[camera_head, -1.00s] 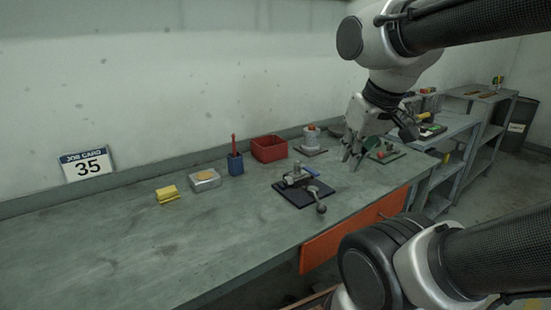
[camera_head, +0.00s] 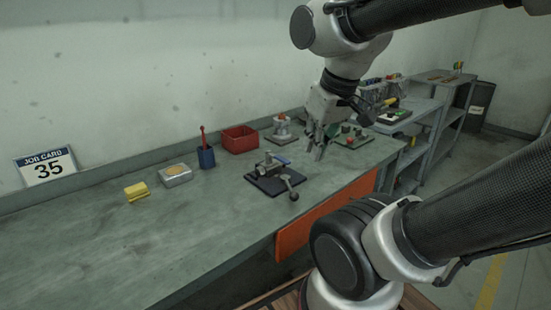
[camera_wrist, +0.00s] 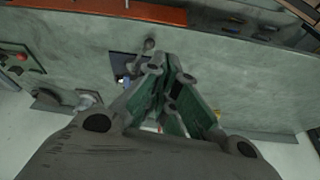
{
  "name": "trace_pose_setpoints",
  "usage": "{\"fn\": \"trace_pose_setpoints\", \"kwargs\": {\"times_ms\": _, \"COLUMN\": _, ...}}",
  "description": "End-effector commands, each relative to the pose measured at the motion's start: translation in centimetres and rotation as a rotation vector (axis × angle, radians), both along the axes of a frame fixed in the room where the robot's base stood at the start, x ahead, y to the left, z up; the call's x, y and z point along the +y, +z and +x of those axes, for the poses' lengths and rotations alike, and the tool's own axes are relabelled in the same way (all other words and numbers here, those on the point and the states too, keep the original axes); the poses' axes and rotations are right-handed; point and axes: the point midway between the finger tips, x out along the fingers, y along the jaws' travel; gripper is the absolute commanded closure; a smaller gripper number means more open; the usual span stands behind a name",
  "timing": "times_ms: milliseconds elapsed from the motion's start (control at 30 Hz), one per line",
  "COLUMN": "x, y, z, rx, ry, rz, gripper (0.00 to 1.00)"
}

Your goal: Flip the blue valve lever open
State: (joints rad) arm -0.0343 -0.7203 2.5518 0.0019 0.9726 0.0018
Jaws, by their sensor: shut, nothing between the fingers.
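The valve stands on a dark square plate (camera_head: 262,184) on the bench, with a grey metal body (camera_head: 268,165). A blue part (camera_head: 282,159) lies at its top right; I cannot tell how the blue lever is turned. A grey arm with a round knob (camera_head: 293,196) reaches over the plate's front edge. My gripper (camera_head: 317,153) is shut and empty, above the bench and to the right of the valve in the head view. In the wrist view the fingertips (camera_wrist: 168,62) point towards the bench, the knob (camera_wrist: 149,44) shows just beyond them, and the fingers partly hide the valve.
A red bin (camera_head: 239,139), a blue cup (camera_head: 206,158), a metal tin (camera_head: 175,175) and a yellow sponge (camera_head: 136,192) stand along the bench left of the valve. Other fixtures (camera_head: 352,136) stand to the right. The bench front left of the valve is clear.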

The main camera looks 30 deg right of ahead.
Motion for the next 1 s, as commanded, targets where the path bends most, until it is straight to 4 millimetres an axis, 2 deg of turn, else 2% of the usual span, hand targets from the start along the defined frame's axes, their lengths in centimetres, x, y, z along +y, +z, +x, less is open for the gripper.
{"fn": "trace_pose_setpoints", "kwargs": {"times_ms": 133, "x": 1.4, "y": -1.6, "z": 2.1, "rx": 0.106, "ry": 0.071, "rz": -0.016, "gripper": 1.0}}
{"fn": "trace_pose_setpoints", "kwargs": {"times_ms": 267, "x": 2.8, "y": -2.6, "z": 5.2, "rx": 0.203, "ry": 0.206, "rz": -0.078, "gripper": 1.0}}
{"fn": "trace_pose_setpoints", "kwargs": {"times_ms": 467, "x": 5.1, "y": -4.2, "z": 11.1, "rx": 0.333, "ry": 0.658, "rz": -0.244, "gripper": 1.0}}
{"fn": "trace_pose_setpoints", "kwargs": {"times_ms": 633, "x": 6.3, "y": -4.8, "z": 16.0, "rx": 0.402, "ry": 1.163, "rz": -0.395, "gripper": 1.0}}
{"fn": "trace_pose_setpoints", "kwargs": {"times_ms": 800, "x": 5.8, "y": -3.2, "z": 17.9, "rx": 0.401, "ry": 1.488, "rz": -0.49, "gripper": 1.0}}
{"fn": "trace_pose_setpoints", "kwargs": {"times_ms": 1000, "x": 5.7, "y": -3.1, "z": 17.9, "rx": 0.411, "ry": 1.659, "rz": -0.516, "gripper": 1.0}}
